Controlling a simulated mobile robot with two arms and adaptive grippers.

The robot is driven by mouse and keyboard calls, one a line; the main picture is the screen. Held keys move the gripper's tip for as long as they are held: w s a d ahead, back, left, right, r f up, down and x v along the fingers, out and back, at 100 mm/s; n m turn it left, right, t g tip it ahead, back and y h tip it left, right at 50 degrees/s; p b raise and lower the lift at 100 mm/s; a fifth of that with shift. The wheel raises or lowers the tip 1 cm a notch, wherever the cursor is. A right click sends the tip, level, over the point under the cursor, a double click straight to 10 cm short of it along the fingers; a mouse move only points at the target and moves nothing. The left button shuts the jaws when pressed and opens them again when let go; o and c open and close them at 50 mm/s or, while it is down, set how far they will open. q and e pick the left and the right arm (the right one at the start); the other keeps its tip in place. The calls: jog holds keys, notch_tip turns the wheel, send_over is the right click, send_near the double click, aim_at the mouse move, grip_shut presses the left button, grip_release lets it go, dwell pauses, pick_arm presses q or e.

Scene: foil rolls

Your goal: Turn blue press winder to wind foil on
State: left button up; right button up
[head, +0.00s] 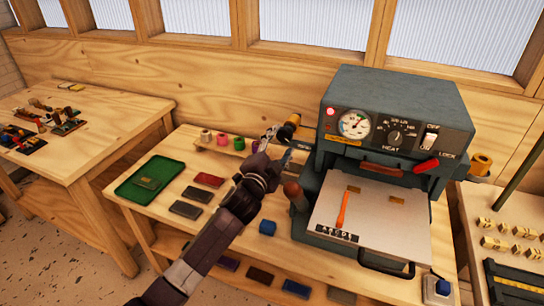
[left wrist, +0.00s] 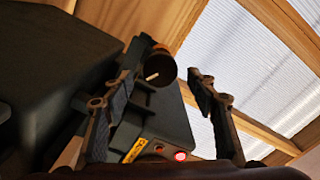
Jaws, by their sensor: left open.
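The blue-grey press (head: 398,100) stands on the wooden bench at the right of the head view, with a dial, a knob and switches on its front. A gold and black roll, which looks like its winder (head: 289,129), sticks out at the upper left side of the press. My left gripper (head: 276,142) is open right beside this roll. In the left wrist view the dark round winder (left wrist: 160,66) with a pale pin shows between the two spread fingers of my left gripper (left wrist: 158,95); I cannot tell whether they touch it. My right gripper is not in view.
Small coloured spools (head: 222,139) stand on a rack behind my left arm. A green tray (head: 151,179) and several coloured blocks lie left of the press. A brown-knobbed lever (head: 293,189) rises at the press's left side. Another gold roll (head: 481,163) is at its right.

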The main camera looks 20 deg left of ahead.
pick_arm(q)
jog(key=s, duration=0.8)
jog(key=shift+s+a, duration=0.2)
jog(key=shift+s, duration=0.05)
